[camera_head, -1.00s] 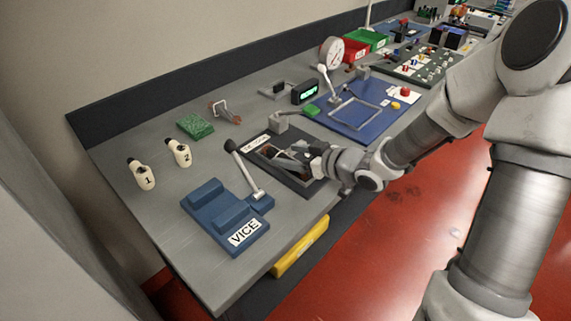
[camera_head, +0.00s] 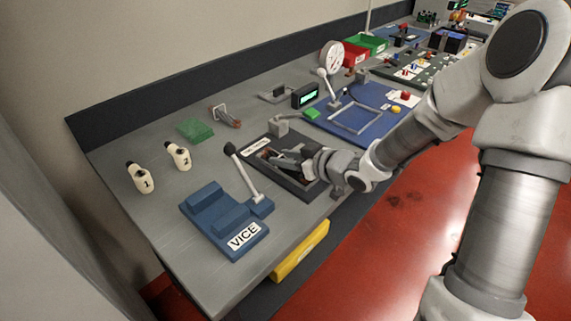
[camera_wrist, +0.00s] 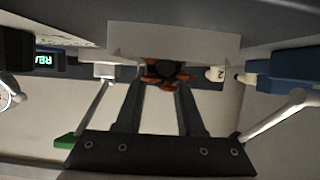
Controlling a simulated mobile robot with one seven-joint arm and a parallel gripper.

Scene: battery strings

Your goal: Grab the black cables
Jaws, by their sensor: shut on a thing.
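My gripper (camera_head: 284,157) reaches from the right into a dark open tray (camera_head: 318,192) with a white label at its back edge. In the wrist view my gripper's two fingers (camera_wrist: 162,84) come together on the black cables (camera_wrist: 152,70), a dark bundle with orange-red parts. The fingers and the tray wall hide most of the bundle. In the head view it cannot be told apart from the dark tray inside. How far it is lifted, if at all, cannot be told.
A blue vice (camera_head: 224,220) with a lever stands left of the tray. A blue panel (camera_head: 325,118) lies to the right. The left table corner is bare.

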